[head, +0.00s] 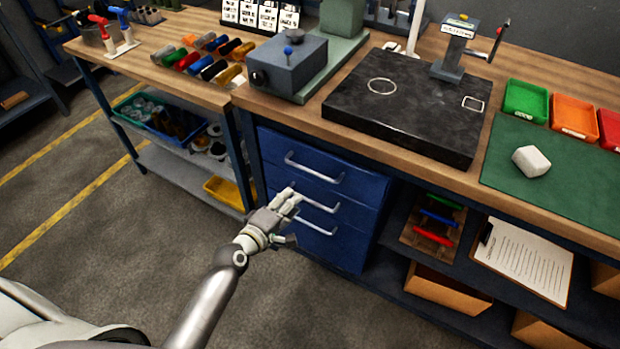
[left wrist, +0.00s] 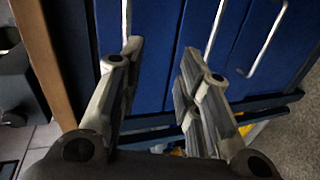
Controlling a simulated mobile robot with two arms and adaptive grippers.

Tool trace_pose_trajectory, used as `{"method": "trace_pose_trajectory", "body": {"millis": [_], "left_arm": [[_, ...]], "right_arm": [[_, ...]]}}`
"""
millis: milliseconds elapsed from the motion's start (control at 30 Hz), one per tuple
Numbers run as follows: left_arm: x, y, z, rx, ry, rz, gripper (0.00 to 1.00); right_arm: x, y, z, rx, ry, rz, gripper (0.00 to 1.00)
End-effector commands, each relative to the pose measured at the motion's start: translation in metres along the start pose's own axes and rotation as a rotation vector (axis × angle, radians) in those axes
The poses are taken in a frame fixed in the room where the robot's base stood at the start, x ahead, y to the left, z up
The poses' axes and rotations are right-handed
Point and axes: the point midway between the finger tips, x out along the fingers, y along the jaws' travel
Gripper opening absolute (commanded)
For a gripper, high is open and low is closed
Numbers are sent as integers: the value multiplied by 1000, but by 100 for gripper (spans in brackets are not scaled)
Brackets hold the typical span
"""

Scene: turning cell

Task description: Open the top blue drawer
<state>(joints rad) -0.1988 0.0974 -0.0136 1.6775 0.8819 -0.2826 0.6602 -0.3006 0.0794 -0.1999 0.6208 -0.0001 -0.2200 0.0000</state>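The blue drawer unit has three stacked drawers under the bench, all closed. The top blue drawer (head: 330,165) has a silver bar handle (head: 313,169); in the left wrist view this handle (left wrist: 125,14) runs behind the left finger. My left gripper (head: 290,207) is in front of the unit, lower than the top handle and overlapping the left end of the middle handle (head: 318,202). In the left wrist view the gripper (left wrist: 158,50) is open, with blue drawer front between its fingers and no handle between them. Contact with the unit cannot be told. My right gripper is out of view.
The wooden bench top (head: 270,112) overhangs the drawers. The floor in front is clear.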

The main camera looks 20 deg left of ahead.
Motion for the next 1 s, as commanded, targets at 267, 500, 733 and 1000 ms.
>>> {"method": "trace_pose_trajectory", "body": {"millis": [267, 500, 733, 1000], "left_arm": [[6, 39, -6, -88, 0, 90, 32], [43, 42, -6, -85, 0, 89, 32], [81, 44, -6, -83, -1, 87, 32], [104, 45, -6, -83, 0, 85, 32]], "right_arm": [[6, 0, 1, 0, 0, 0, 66], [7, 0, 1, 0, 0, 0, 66], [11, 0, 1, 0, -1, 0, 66], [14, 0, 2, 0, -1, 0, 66]]}}
